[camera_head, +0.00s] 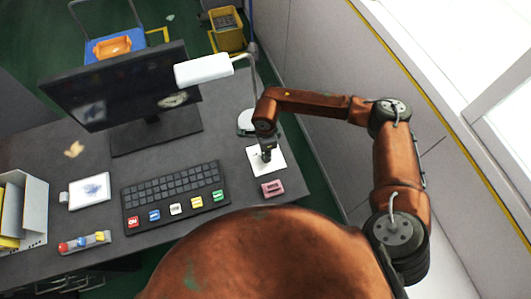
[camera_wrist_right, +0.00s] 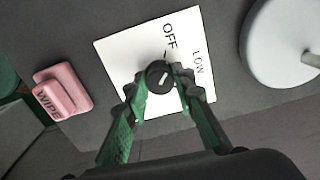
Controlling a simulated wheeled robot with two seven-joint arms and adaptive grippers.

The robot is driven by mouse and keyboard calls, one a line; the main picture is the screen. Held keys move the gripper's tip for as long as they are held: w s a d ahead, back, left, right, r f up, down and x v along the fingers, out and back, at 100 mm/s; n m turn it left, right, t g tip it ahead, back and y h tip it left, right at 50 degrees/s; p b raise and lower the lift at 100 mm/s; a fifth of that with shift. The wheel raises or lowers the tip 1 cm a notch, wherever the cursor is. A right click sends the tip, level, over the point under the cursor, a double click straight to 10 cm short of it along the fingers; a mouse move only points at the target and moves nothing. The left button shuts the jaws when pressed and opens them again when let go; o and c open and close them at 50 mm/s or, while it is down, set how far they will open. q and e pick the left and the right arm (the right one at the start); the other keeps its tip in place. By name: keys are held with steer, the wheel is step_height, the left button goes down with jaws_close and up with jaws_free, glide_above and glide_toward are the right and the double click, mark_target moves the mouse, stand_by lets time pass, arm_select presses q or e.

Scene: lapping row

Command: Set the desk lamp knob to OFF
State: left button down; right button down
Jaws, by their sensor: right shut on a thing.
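The desk lamp has a white head (camera_head: 203,69) on a thin stand. Its round base (camera_wrist_right: 280,42) shows at the upper right in the right wrist view. The black lamp knob (camera_wrist_right: 158,71) sits on a white plate (camera_wrist_right: 118,52) marked OFF and LOW. A white line on the knob slants up and right; I cannot tell exactly which mark it meets. My right gripper (camera_wrist_right: 160,86) is shut on the knob, with green fingers on either side. In the head view the gripper (camera_head: 266,153) reaches down to the plate and mostly hides the knob. My left gripper is out of view.
A pink WIPE block (camera_head: 272,188) lies just in front of the plate near the desk's right edge. A keyboard (camera_head: 172,190) with coloured keys is to the left. A monitor (camera_head: 125,85) stands behind it. A white file holder (camera_head: 35,205) stands far left.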

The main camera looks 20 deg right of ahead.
steer(key=shift+n+b, duration=0.65)
steer(key=shift+n, duration=0.65)
steer(key=c, duration=1.6)
jaws_free()
step_height(320, 180, up, 12)
steer(key=shift+r, duration=0.1)
